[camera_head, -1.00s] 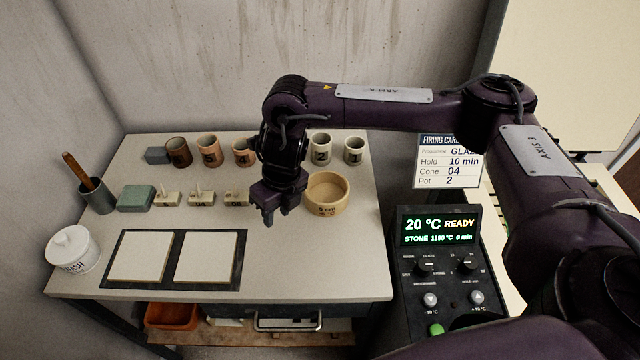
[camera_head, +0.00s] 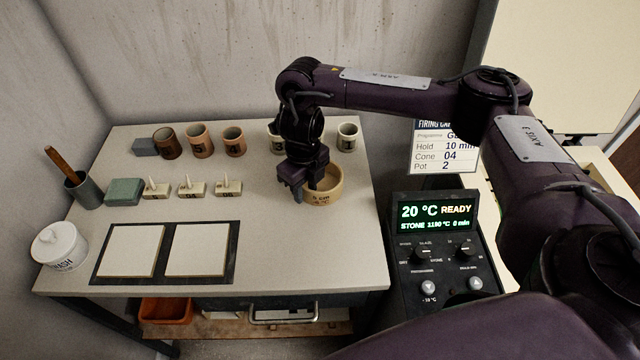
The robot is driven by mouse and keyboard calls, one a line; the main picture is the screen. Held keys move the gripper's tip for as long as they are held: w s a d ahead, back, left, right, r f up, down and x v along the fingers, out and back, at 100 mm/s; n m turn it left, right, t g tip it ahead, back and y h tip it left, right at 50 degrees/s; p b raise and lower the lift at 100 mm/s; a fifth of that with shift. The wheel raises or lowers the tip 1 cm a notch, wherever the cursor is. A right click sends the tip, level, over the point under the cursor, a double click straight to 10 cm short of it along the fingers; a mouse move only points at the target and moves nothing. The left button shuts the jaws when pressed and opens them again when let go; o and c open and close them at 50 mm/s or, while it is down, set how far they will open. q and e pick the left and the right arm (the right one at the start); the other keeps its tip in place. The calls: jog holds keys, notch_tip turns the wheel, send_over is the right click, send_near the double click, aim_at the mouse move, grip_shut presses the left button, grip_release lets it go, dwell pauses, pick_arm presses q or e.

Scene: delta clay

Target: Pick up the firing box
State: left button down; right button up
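The firing box appears to be the round, open-topped tan vessel (camera_head: 331,193) with dark lettering on its front, standing on the right part of the worktable. My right gripper (camera_head: 309,188) points down at the box's left side. Its fingers look apart, one outside the left wall and one over the opening. The gripper hides the left part of the rim, and I cannot tell whether the fingers touch the wall. My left gripper is not in view.
Behind are several cups, including a pale one (camera_head: 348,137); my arm partly hides another. Small cone stands (camera_head: 229,188), a green block (camera_head: 124,192) and a lidded jar (camera_head: 60,247) lie left. A control panel (camera_head: 437,217) stands right. The table's front right is clear.

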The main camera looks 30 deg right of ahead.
grip_shut()
jog(key=shift+r, duration=0.1)
dwell(0.4)
